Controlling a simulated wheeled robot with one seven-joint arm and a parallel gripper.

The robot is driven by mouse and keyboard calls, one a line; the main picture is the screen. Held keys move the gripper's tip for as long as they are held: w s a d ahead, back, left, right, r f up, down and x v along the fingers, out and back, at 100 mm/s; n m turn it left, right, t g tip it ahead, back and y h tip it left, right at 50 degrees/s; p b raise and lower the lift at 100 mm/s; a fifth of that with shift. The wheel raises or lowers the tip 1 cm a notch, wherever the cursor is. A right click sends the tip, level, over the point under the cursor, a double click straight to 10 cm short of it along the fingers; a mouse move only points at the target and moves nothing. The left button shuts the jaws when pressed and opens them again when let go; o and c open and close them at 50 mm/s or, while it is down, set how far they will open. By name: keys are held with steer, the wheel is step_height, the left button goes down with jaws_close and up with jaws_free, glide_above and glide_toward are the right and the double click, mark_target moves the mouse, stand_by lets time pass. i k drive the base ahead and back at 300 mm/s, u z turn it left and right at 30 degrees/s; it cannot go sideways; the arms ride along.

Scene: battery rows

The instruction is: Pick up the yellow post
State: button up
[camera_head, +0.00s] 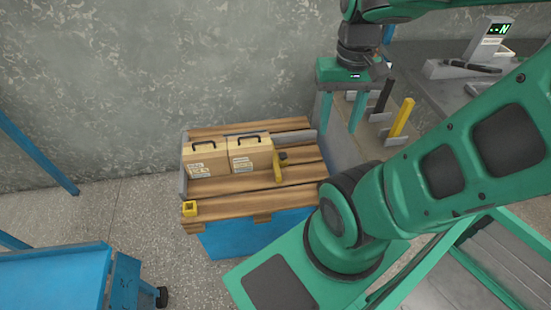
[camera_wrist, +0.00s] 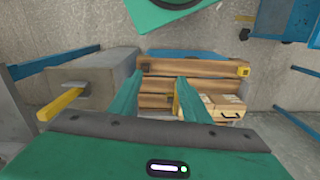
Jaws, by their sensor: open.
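The yellow post (camera_head: 403,117) stands upright on a small grey base, to the right of the pallet. In the wrist view a yellow bar (camera_wrist: 62,105), which looks like the post, shows at the left beside a grey block. My gripper (camera_head: 341,128) points down with its two green fingers apart and nothing between them. In the head view it is left of the post and above the right side of the pallet. In the wrist view the fingers (camera_wrist: 160,78) are over the pallet, with the yellow bar outside them to the left.
A black post (camera_head: 382,97) stands just left of the yellow post. The wooden pallet (camera_head: 235,207) carries two tan boxes (camera_head: 206,160), a yellow-and-black tool (camera_head: 279,168) and a small yellow square piece (camera_head: 189,208). A grey bench (camera_head: 430,92) stands behind right. Open floor lies left.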

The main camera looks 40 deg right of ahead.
mark_target(408, 106)
steer(key=z, duration=1.65)
steer(key=k, duration=1)
steer(key=z, duration=0.85)
steer(key=i, duration=0.55)
